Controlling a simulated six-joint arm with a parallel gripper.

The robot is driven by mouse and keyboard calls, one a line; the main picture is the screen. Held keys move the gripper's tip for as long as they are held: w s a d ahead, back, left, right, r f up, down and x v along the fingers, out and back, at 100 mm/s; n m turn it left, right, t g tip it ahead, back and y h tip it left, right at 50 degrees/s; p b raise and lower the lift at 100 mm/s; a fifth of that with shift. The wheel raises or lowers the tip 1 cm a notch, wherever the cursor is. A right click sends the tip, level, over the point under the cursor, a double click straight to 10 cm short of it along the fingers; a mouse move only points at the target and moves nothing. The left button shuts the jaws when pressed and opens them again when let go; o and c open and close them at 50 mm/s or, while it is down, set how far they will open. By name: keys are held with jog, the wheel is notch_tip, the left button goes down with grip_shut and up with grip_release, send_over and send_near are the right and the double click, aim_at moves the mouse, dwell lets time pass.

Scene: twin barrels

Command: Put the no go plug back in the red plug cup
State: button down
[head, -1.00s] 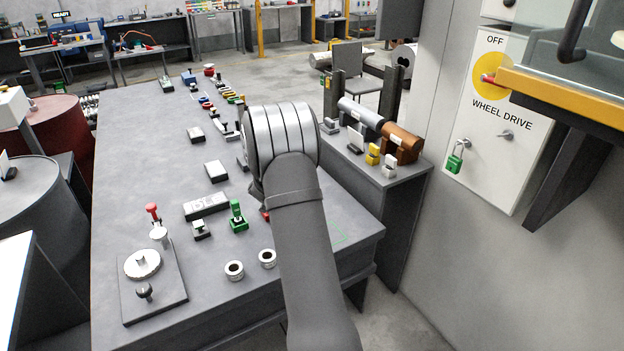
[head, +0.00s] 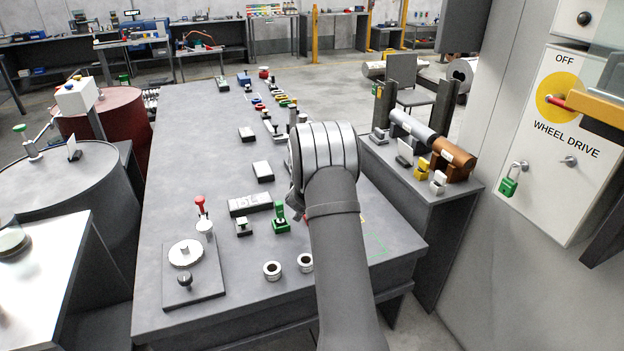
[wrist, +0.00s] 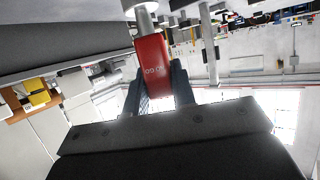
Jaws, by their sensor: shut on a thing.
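A silver cylinder joins the handle's upper end in the picture. My gripper is shut on the handle. In the head view my own arm hides the gripper and most of what lies under it. A small red patch (head: 293,216) shows at the arm's left edge; I cannot tell whether it is the plug or the red plug cup. The cup is not clearly seen elsewhere.
A green plug (head: 280,218) stands in a green base left of my arm. Two metal rings (head: 272,270) lie near the front edge. A plate (head: 192,275) with a silver disc and knobs is at front left. A side shelf (head: 440,185) holds cylinders at right.

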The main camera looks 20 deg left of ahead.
jog(key=shift+f, duration=1.55)
jog(key=shift+f, duration=1.7)
jog(key=c, duration=1.1)
grip_release()
jog(key=v, duration=1.7)
jog(key=shift+s+d+r, duration=0.1)
jog(key=shift+s, duration=0.05)
jog(key=x, duration=1.7)
jog(key=shift+w, duration=0.2)
jog(key=shift+r, duration=0.1)
